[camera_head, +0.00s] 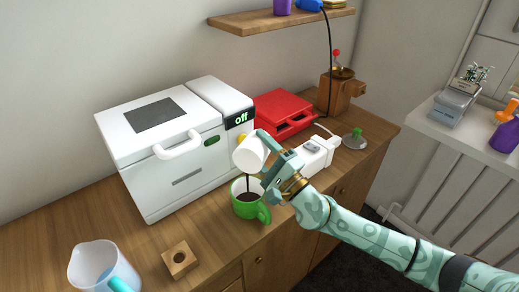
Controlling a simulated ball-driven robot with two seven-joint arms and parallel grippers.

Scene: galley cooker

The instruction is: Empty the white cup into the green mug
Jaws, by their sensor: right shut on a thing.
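The white cup (250,154) is tilted over the green mug. My right gripper (267,151) is shut on the white cup and holds it in the air. A thin dark stream runs down from the cup into the green mug (245,209). The mug stands upright on the wooden counter, with its handle toward the front right, and dark liquid shows inside it. The inside of the white cup is hidden. My left gripper is not in view.
A white cooker (160,165) marked "off" stands left of the mug. A red appliance (283,112) and a white device (318,156) are behind and right. A clear jug (102,268) and a wooden block (180,260) sit at front left.

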